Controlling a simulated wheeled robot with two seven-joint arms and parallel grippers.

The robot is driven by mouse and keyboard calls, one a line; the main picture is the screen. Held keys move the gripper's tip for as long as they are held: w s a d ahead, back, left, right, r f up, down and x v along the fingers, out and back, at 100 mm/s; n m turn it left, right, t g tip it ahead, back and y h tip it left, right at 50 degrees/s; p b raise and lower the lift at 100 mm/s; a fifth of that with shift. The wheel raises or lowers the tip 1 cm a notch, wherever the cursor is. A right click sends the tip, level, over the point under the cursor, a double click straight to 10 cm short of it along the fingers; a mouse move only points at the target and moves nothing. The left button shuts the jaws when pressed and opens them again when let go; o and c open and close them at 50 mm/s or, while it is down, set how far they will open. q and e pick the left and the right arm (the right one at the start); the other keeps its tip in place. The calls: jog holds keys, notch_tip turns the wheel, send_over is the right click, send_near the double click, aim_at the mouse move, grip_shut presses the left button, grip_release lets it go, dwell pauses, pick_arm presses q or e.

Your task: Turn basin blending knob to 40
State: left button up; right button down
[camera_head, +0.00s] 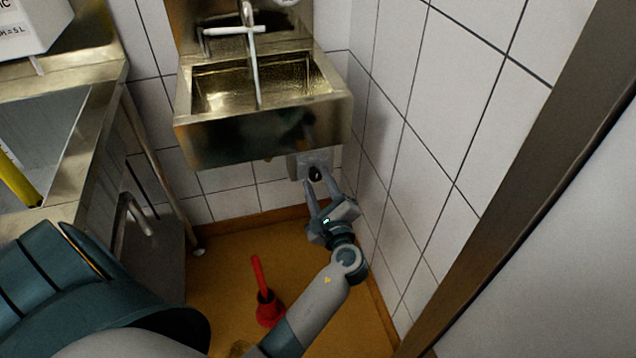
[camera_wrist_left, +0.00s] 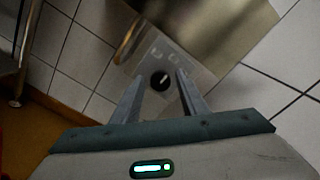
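The basin blending knob (camera_head: 315,174) is a small black round knob on a grey metal plate (camera_head: 299,161) under the steel basin. It also shows in the left wrist view (camera_wrist_left: 160,81), with a light pointer mark tilted up to the right. Marks on the plate above it are too small to read. My left gripper (camera_head: 319,184) is open, its two fingers pointing at the knob. In the left wrist view the fingertips (camera_wrist_left: 159,80) lie on either side of the knob, apart from it. The remaining depth cannot be judged. My right gripper is not in view.
The steel basin (camera_head: 262,134) with its tap (camera_head: 252,50) hangs above the plate. Tiled walls (camera_head: 420,110) close in on the right. A red plunger (camera_head: 269,309) stands on the orange floor (camera_head: 225,275). A steel counter (camera_head: 75,150) stands left.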

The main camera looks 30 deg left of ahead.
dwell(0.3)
pick_arm(q)
jog(key=v, duration=0.7)
jog(key=shift+s+d, duration=0.2)
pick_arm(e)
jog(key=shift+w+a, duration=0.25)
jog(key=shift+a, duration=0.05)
